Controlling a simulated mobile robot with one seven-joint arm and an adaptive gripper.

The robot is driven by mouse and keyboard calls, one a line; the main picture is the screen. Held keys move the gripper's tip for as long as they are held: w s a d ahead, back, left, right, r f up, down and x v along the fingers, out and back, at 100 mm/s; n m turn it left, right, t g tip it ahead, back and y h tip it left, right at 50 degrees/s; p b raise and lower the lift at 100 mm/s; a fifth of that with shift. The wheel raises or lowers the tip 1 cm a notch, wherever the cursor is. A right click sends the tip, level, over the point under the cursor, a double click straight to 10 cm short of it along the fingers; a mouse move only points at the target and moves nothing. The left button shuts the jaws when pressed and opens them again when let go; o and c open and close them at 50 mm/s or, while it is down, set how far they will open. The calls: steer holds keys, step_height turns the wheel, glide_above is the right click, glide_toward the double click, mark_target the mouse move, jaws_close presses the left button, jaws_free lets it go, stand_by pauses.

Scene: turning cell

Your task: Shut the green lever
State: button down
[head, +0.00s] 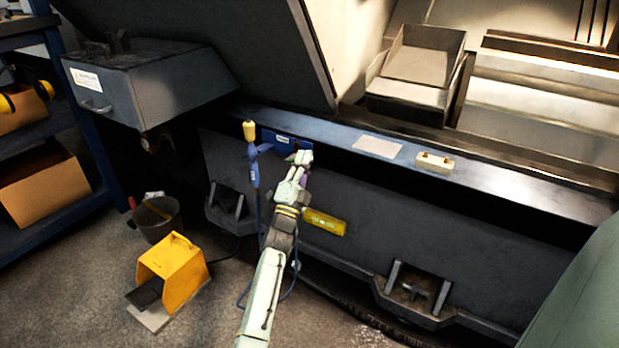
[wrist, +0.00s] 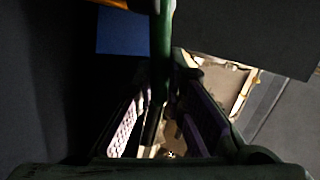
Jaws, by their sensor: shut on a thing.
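The green lever (wrist: 162,45) shows in the wrist view as a dark green bar. It runs down from the top edge to between the finger pads. In the head view only a small green bit of the lever (head: 291,158) shows by my fingertips, at the front face of the machine. My gripper (head: 300,172) reaches up to it and hides most of it. In the wrist view my gripper (wrist: 165,120) has a purple-edged pad on each side, shut on the lever. The lever's pivot is hard to make out in the dark.
A white block (head: 434,163) sits on the ledge. A yellow foot pedal (head: 173,270) and a bucket (head: 157,217) stand on the floor.

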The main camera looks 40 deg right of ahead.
steer(key=m+g+b, duration=0.1)
steer(key=f+m+h+b, duration=0.1)
steer(key=m+b, duration=0.1)
steer(key=shift+f+g, duration=0.25)
steer(key=shift+g, duration=0.15)
steer(key=shift+f+m+g+h+b, duration=0.1)
steer(key=shift+m+g+h+b, duration=0.4)
steer(key=shift+m+g+b, duration=0.45)
steer(key=shift+s+m+g, duration=0.1)
steer(key=shift+m+g, duration=0.15)
steer(key=shift+m, duration=0.4)
steer(key=c, duration=1.6)
jaws_free()
steer(key=shift+c, duration=0.2)
step_height(320, 180, up, 10)
steer(key=shift+c, duration=0.2)
